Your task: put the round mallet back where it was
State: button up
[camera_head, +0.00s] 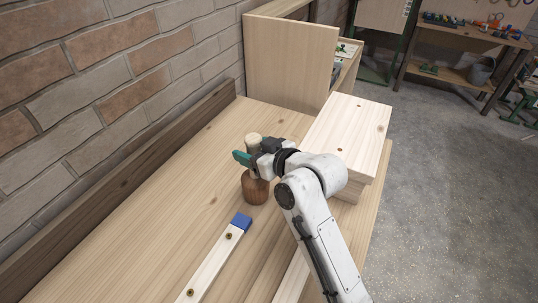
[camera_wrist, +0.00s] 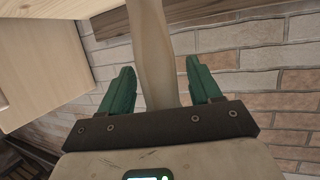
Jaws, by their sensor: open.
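The round mallet stands upright on the wooden bench, its dark brown head (camera_head: 255,190) down and its pale handle (camera_head: 253,140) up. My gripper (camera_head: 255,155) is at the handle, just above the head. In the wrist view the handle (camera_wrist: 152,45) runs between the two green fingers of my gripper (camera_wrist: 160,75). The fingers are spread, with a visible gap on each side of the handle. The mallet head is out of sight in the wrist view.
A pale strip with a blue end (camera_head: 241,221) lies on the bench (camera_head: 150,235) in front of the mallet. A light wooden block (camera_head: 350,130) stands to the right, behind my arm. A tall wooden cabinet (camera_head: 290,65) is behind. A brick wall (camera_head: 110,70) borders the left.

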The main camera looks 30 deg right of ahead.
jog(key=b+v, duration=0.1)
jog(key=v, duration=1)
jog(key=shift+s+d, duration=0.1)
jog(key=shift+s, duration=0.05)
